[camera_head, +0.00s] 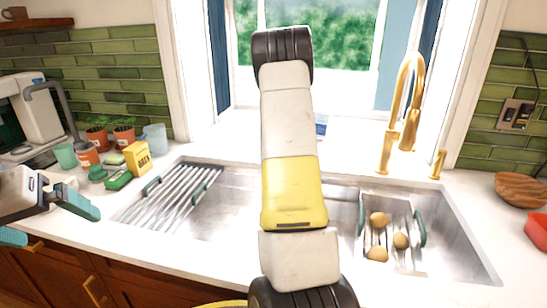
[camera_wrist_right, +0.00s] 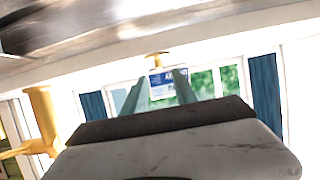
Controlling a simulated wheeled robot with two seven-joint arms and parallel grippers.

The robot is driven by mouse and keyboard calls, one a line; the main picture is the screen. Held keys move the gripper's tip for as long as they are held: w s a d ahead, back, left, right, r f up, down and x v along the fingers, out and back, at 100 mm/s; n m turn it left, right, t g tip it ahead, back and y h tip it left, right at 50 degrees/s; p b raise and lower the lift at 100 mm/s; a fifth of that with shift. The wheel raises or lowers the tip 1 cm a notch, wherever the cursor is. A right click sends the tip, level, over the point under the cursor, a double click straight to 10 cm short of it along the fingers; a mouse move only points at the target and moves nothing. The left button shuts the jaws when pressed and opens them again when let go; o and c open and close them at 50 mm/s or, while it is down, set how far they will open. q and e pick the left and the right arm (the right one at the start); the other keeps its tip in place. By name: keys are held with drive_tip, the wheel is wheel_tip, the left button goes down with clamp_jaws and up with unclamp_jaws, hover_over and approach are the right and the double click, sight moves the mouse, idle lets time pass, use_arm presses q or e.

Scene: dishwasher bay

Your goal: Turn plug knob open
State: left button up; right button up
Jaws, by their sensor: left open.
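A gold knob (camera_wrist_right: 157,57), probably the plug knob, shows in the right wrist view just beyond the fingertips of my right gripper (camera_wrist_right: 160,76). The knob looks in line with the gap and apart from the fingers. In the head view the knob and right gripper are not seen; my right arm blocks the middle. My left gripper (camera_head: 60,229) is open and empty at the left edge, above the counter front.
The double sink has a drying rack (camera_head: 176,197) at left and a colander (camera_head: 392,262) with potatoes at right. A gold faucet (camera_head: 405,105) stands behind. A blue-white packet (camera_head: 321,125) sits by the window. Pots and a yellow box (camera_head: 137,157) crowd the left counter.

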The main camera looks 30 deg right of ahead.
drive_tip(key=x, duration=0.6)
drive_tip(key=shift+s, duration=0.1)
clamp_jaws()
